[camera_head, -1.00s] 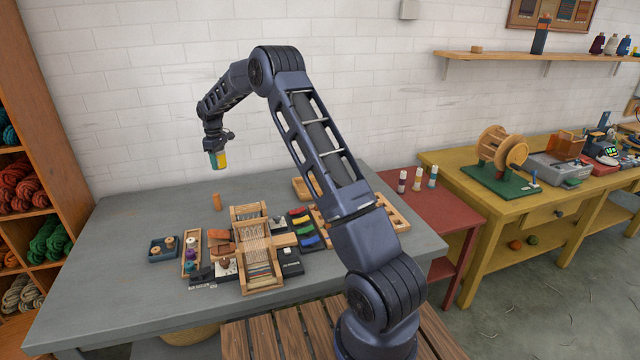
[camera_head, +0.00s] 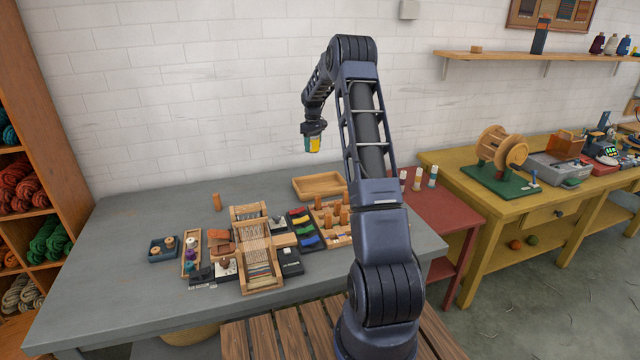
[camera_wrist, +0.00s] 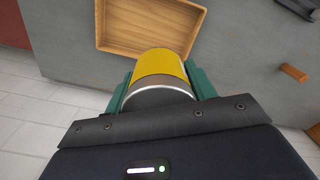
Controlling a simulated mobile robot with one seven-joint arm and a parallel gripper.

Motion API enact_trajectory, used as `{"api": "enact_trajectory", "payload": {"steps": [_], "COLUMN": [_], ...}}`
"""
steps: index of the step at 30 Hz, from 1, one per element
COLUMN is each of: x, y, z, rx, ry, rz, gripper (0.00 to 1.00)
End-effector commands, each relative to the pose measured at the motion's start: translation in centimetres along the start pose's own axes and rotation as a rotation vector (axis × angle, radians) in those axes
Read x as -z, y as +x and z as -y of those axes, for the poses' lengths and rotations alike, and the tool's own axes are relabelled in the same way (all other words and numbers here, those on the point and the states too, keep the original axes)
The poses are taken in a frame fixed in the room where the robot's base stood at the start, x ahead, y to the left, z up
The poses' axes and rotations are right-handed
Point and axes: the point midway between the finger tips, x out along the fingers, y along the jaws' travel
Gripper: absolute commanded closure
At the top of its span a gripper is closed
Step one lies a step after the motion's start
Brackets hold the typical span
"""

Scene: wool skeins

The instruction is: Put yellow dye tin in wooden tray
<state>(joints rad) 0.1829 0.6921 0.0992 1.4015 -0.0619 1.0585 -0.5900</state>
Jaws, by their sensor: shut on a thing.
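My gripper (camera_head: 312,136) is shut on the yellow dye tin (camera_head: 314,145) and holds it in the air above the back of the grey table. In the wrist view the tin (camera_wrist: 161,66) sits between the green fingers, with a yellow side and a grey metal end towards the camera. The wooden tray (camera_head: 296,190) lies on the table below, near its back edge, and looks empty where it shows. In the wrist view the tray (camera_wrist: 104,40) is beyond the tin, which hides part of it.
A wooden rack with upright pegs (camera_head: 343,217) stands in front of the tray. A small loom (camera_head: 262,265) and several small tools fill the table's middle.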

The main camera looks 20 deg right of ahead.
Motion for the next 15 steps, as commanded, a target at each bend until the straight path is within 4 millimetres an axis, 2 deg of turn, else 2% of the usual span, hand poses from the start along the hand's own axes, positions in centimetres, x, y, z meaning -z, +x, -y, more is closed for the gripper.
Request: {"api": "enact_trajectory", "payload": {"steps": [3,8,15], "x": [-1.4,-2.1,-2.2], "y": [-0.1,0.8,5.5], "z": [-1.7,-2.5,-2.5], "rx": [0.000,0.001,0.002], "ry": [0.029,0.043,0.043], "rz": [-0.001,0.000,0.002], "gripper": [0.72,0.72,0.72]}}
